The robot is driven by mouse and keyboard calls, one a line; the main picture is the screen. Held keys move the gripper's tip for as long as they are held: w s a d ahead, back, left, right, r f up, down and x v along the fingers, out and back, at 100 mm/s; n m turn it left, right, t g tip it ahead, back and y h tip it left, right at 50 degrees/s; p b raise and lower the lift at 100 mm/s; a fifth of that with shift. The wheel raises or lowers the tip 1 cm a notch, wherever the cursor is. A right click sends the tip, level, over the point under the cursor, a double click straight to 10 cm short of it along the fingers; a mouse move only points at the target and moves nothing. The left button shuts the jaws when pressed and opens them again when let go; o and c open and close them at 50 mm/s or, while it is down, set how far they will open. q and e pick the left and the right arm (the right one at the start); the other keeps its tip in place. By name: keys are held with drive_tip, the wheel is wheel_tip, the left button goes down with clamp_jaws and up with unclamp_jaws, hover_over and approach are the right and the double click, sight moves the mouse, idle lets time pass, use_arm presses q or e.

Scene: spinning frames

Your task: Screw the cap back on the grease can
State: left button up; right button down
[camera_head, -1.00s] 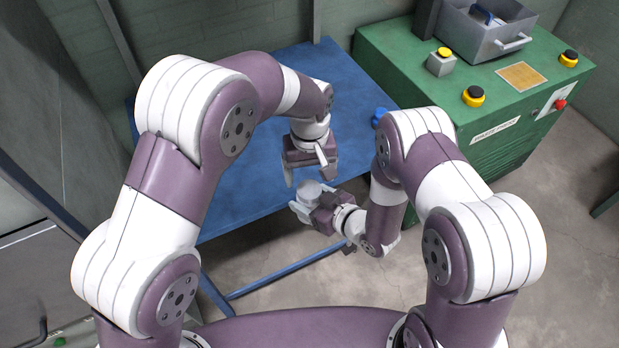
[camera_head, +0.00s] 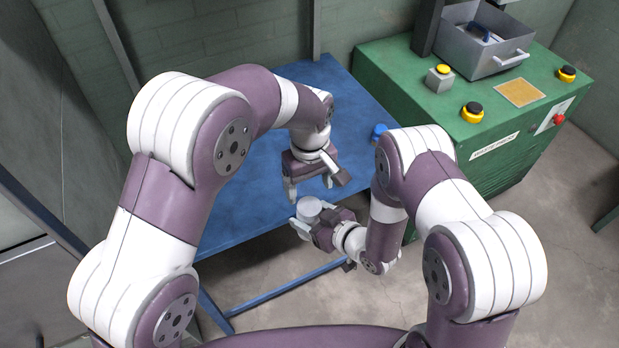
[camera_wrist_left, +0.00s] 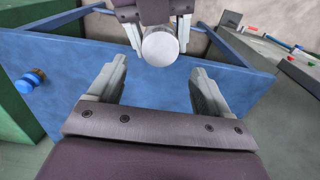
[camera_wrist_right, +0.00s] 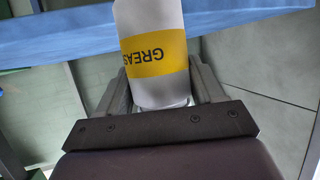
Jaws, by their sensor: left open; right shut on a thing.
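The grease can (camera_wrist_right: 155,55) is a white cylinder with a yellow label reading GREAS, the rest cut off. My right gripper (camera_head: 305,222) is shut around it, near the table's front edge. Its round grey top (camera_wrist_left: 160,47) faces my left wrist camera, with no blue cap on it. A small blue round piece (camera_head: 378,132) that looks like the cap sits on the table's right side. It also shows at the left of the left wrist view (camera_wrist_left: 30,82). My left gripper (camera_head: 308,193) is open and empty, just above and behind the can, apart from it.
The blue table (camera_head: 240,205) is otherwise mostly clear. A green machine cabinet (camera_head: 470,135) stands to its right, with buttons and a grey metal bin (camera_head: 485,45) on top. My right arm passes close in front of the blue piece.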

sight(310, 206)
use_arm(q)
wheel_tip(310, 206, down, 6)
drive_tip(key=shift+f, duration=0.1)
idle(0.4)
drive_tip(key=c, duration=1.1)
drive_tip(key=m, duration=0.3)
drive_tip(key=o, duration=1.2)
drive_tip(key=shift+c, duration=0.2)
